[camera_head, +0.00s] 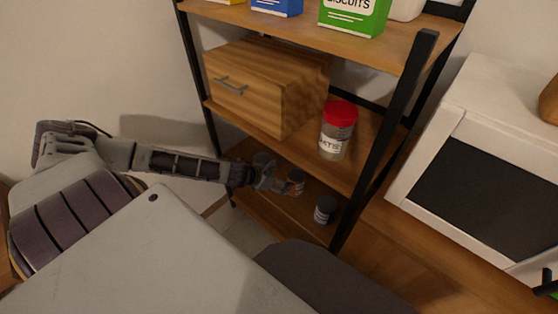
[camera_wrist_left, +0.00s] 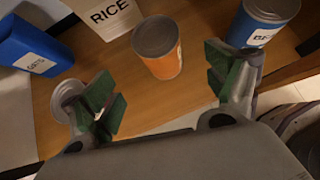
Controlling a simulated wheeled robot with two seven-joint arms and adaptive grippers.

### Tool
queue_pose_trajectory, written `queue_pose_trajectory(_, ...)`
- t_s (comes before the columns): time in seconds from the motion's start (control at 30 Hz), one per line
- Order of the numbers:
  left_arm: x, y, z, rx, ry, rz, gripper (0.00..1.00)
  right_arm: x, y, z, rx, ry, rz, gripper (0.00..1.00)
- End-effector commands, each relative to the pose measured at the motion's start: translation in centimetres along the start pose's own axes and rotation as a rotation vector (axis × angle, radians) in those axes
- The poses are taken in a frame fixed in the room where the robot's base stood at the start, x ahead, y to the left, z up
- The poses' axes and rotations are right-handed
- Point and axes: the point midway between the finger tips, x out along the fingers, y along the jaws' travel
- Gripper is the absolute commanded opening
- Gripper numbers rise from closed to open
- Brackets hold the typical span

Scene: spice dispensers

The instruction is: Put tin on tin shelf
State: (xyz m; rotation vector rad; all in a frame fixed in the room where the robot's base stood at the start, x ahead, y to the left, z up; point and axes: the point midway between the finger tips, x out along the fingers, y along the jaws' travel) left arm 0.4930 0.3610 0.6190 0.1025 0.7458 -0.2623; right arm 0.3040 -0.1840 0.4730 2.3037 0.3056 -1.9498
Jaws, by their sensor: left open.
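My left gripper (camera_head: 272,182) is open at the lowest visible shelf (camera_head: 285,208) of the rack. In the left wrist view, an orange tin (camera_wrist_left: 160,58) with a grey lid stands upright between and beyond the open fingers (camera_wrist_left: 163,88), apart from both. In the head view the orange tin (camera_head: 296,180) is just right of the gripper, partly hidden. A blue tin (camera_wrist_left: 266,22) stands to the right, beyond the right finger; the head view shows it too (camera_head: 325,210). A grey-lidded container (camera_wrist_left: 68,92) is partly hidden behind the left finger. My right gripper is out of view.
The shelf above holds a wooden drawer box (camera_head: 262,88) and a red-lidded jar (camera_head: 337,132). A black rack post (camera_head: 387,140) stands right of the blue tin.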

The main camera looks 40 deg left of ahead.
Motion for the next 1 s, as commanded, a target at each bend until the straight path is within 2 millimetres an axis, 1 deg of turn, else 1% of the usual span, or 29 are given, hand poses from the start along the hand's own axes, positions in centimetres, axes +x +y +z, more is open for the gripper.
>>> queue_pose_trajectory(0.37, 0.1, -0.1, 0.0, -0.005, 0.0, 0.0, 0.87, -0.2, 0.0, -0.1, 0.001, 0.001, -0.001, 0.88)
queue_pose_trajectory(0.53, 0.4, -0.7, -0.3, -0.068, 0.002, 0.003, 0.87, -0.2, 0.0, -0.1, 0.001, 0.002, -0.001, 0.88)
queue_pose_trajectory(0.67, 1.0, -1.9, -0.8, -0.184, 0.005, 0.008, 0.87, -0.2, 0.0, -0.1, 0.001, 0.002, -0.001, 0.88)
queue_pose_trajectory(0.77, 1.6, -3.1, -1.3, -0.307, 0.009, 0.015, 0.87, -0.2, 0.0, -0.1, 0.001, 0.002, -0.001, 0.88)
queue_pose_trajectory(1.0, 2.8, -5.9, -2.7, -0.645, 0.023, 0.047, 0.87, -0.2, 0.0, -0.1, 0.001, 0.002, -0.001, 0.88)
